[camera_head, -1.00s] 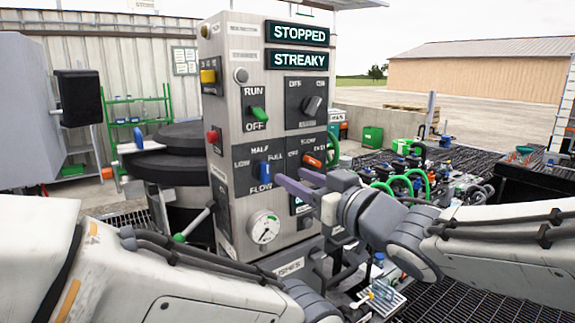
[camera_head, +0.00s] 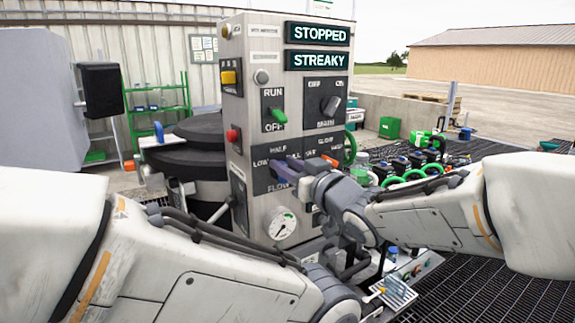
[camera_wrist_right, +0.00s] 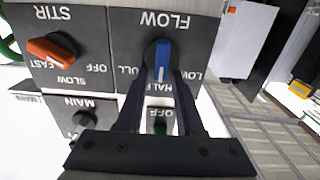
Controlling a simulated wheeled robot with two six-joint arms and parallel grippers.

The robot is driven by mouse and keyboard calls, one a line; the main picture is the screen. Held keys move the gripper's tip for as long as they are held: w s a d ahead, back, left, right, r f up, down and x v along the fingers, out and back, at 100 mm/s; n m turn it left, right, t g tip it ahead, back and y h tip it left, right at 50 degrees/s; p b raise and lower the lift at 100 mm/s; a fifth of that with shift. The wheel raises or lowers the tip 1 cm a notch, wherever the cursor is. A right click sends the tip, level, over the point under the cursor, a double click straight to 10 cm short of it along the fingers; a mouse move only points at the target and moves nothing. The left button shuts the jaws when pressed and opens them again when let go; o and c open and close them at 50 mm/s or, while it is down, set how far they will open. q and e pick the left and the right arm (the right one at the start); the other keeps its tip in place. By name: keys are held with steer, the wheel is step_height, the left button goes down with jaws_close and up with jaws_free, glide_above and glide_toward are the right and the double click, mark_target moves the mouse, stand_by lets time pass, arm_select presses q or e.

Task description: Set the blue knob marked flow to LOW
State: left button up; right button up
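The grey panel's flow dial has a blue knob (camera_wrist_right: 161,58), seen upside down in the right wrist view. Its white mark points toward HALF; LOW is to the right in that view. My right gripper (camera_wrist_right: 161,82) has its two dark fingers on either side of the knob's near end. The fingers look apart, with narrow gaps; contact is unclear. In the head view my right gripper (camera_head: 281,175) is at the flow dial and covers most of it; a little of the blue knob (camera_head: 284,168) shows. My left arm crosses the lower left; its gripper is not in view.
The panel (camera_head: 262,205) also carries a green RUN/OFF knob (camera_head: 277,119), a black selector (camera_head: 329,105), a red button (camera_head: 233,135) and a gauge (camera_head: 283,224). The orange STIR knob (camera_wrist_right: 52,47) is beside the flow dial. The displays read STOPPED and STREAKY.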

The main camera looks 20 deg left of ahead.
jaws_close()
steer(key=shift+f, duration=0.1)
